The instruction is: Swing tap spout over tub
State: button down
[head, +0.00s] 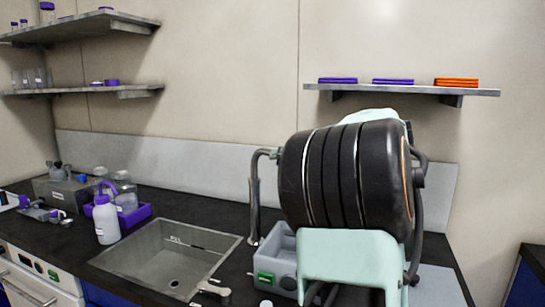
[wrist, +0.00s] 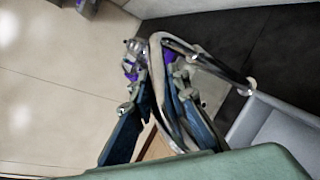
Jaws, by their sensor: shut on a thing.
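The tap spout, a grey metal pipe (head: 254,195), stands upright by the right edge of the sink and bends right at its top, where my arm hides the rest.
The sink (head: 172,254) is left of the tub. A white bottle (head: 105,222) and a purple tray (head: 131,217) stand on the counter further left. A wall shelf (head: 400,89) hangs at the back right. A small metal fitting (head: 213,288) is at the sink's front right.

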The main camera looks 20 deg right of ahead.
jog(key=shift+w+d+n+y, duration=0.1)
jog(key=shift+d+n+y, duration=0.2)
jog(key=shift+y, duration=0.1)
jog(key=c, duration=1.8)
grip_release()
jog(key=shift+c, duration=0.2)
jog(key=v, duration=1.2)
jog(key=shift+r, duration=0.15)
jog(key=shift+w, duration=0.15)
